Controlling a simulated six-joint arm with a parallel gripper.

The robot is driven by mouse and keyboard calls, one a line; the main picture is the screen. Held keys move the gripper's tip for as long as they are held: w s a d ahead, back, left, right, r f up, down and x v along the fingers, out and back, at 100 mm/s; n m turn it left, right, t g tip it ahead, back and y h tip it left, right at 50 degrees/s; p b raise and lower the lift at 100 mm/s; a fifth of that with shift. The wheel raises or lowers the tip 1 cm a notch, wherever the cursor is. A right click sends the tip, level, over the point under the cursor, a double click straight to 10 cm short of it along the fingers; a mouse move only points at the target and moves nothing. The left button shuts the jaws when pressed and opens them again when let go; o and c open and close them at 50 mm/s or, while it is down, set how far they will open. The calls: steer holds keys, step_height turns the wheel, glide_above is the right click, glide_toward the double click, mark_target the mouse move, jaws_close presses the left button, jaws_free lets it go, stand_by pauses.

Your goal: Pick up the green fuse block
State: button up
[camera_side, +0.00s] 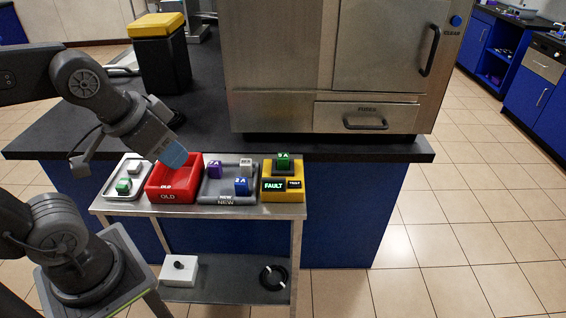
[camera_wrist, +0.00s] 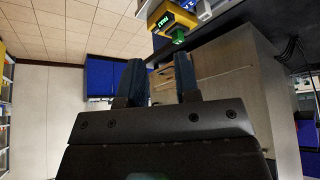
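One green fuse block (camera_side: 283,160) sits upright on the yellow fault tester (camera_side: 269,192) at the right end of the cart. It also shows near the top of the wrist view (camera_wrist: 178,36). A second green block (camera_side: 123,186) lies in the pale tray (camera_side: 128,195) at the left end. My gripper (camera_side: 174,155) is above the red OLD bin (camera_side: 174,196), left of the tester and apart from every block. In the wrist view my gripper (camera_wrist: 160,68) has its two blue fingers spread with nothing between them.
The grey NEW tray (camera_side: 226,201) holds purple (camera_side: 214,170), blue (camera_side: 242,186) and whitish (camera_side: 246,168) blocks. A whitish block (camera_side: 134,168) lies in the left tray. The steel cabinet (camera_side: 275,70) and dark counter (camera_side: 350,150) stand behind the cart.

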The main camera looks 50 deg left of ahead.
steer(key=o, duration=0.6)
steer(key=shift+c, duration=0.2)
steer(key=n+g+y, duration=0.1)
steer(key=n+g, duration=0.4)
steer(key=n, duration=0.4)
glide_above(283, 156)
steer(key=s+d, duration=0.1)
step_height(283, 156, down, 6)
steer(key=f, duration=0.8)
steer(key=w+a+f, duration=0.1)
steer(key=f, duration=0.4)
steer(key=shift+f, duration=0.1)
